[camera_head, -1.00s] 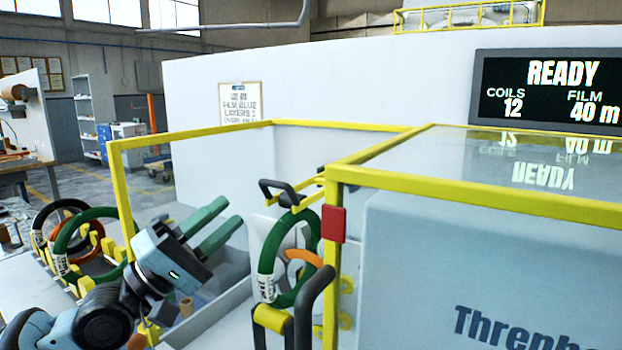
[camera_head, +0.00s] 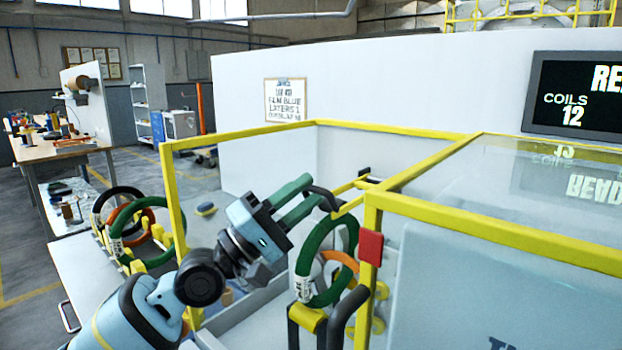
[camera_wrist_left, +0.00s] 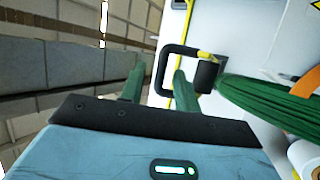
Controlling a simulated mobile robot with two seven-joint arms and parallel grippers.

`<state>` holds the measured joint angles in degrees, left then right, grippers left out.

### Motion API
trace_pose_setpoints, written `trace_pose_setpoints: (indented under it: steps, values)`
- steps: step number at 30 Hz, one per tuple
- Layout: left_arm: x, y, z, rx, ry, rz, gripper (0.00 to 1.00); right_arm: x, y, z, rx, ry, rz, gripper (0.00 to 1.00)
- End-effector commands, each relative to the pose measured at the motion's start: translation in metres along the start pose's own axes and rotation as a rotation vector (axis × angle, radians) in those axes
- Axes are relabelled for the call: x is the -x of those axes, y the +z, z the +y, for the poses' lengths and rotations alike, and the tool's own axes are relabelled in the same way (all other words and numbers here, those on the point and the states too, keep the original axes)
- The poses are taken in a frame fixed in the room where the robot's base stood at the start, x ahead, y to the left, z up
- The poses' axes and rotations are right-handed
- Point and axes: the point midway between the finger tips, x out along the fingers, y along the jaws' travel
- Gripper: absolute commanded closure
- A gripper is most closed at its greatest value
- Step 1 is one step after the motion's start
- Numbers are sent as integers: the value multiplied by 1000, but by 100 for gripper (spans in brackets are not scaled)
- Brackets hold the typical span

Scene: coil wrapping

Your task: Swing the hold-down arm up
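The hold-down arm (camera_head: 350,187) is a yellow bar with a black loop handle, above a green coil (camera_head: 313,248) standing upright in the machine. My left gripper (camera_head: 306,190) comes in from the left with its two green fingers apart, their tips at the black handle (camera_head: 328,199). In the left wrist view the handle (camera_wrist_left: 160,65) reaches in between the fingertips (camera_wrist_left: 157,82). The fingers look open around it; whether they touch it I cannot tell. The right gripper is out of view.
A yellow guard frame (camera_head: 172,200) surrounds the opening, and a glazed cover (camera_head: 520,190) with a red block (camera_head: 370,247) stands to the right. A rack at the left holds several coils (camera_head: 125,225). A screen (camera_head: 580,95) shows 12 coils.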

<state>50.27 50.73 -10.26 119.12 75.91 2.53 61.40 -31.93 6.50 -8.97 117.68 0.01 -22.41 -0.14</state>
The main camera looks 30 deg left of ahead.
Motion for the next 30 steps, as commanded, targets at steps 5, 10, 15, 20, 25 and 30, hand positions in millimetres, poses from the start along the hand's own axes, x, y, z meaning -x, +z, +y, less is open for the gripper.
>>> trace_pose_setpoints:
  steps: [5,10,15,20,25,30]
  values:
    - [-18,-1,2,0,2,1,68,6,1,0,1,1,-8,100]
    - [-22,0,0,1,-1,0,68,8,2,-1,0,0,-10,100]
    - [-22,0,-1,0,-2,0,68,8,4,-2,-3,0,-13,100]
    - [-22,0,-1,0,-2,0,84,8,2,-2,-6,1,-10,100]
    - [-22,0,-1,0,-2,0,100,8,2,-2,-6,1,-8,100]
    - [-22,0,-1,0,-2,0,100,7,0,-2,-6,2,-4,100]
